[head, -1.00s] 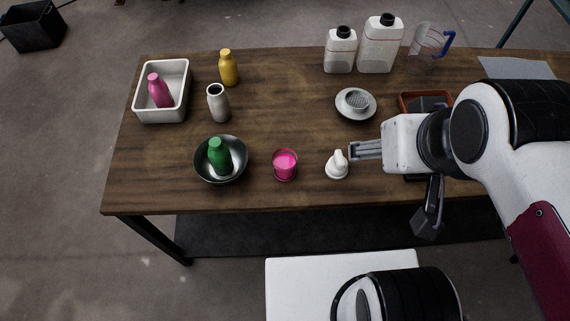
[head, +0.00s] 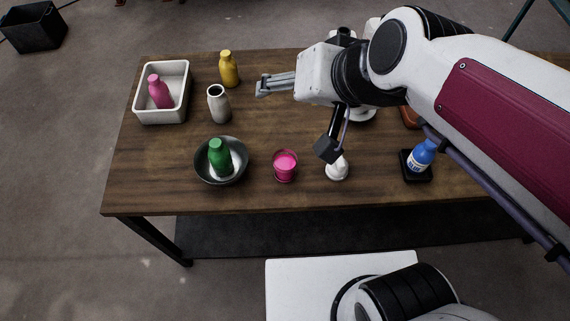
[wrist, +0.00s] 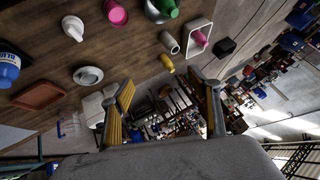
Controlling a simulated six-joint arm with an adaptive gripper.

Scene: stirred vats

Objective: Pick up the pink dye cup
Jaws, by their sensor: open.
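The pink dye cup (head: 285,167) stands upright near the front edge of the wooden table, between the metal bowl and a white knobbed object. It also shows at the top of the wrist view (wrist: 116,13). My gripper (head: 261,86) is open and empty, raised above the back half of the table, behind and a little left of the cup in the head view. Its two fingers (wrist: 164,98) stand well apart in the wrist view with nothing between them.
The bowl (head: 237,176) with a green bottle (head: 219,157) stands left of the cup, the white knobbed object (head: 337,172) right. A white tray (head: 180,113) holds a pink bottle (head: 160,92). Yellow (head: 229,69) and grey-white (head: 218,104) bottles stand nearby. A blue bottle (head: 422,155) stands right.

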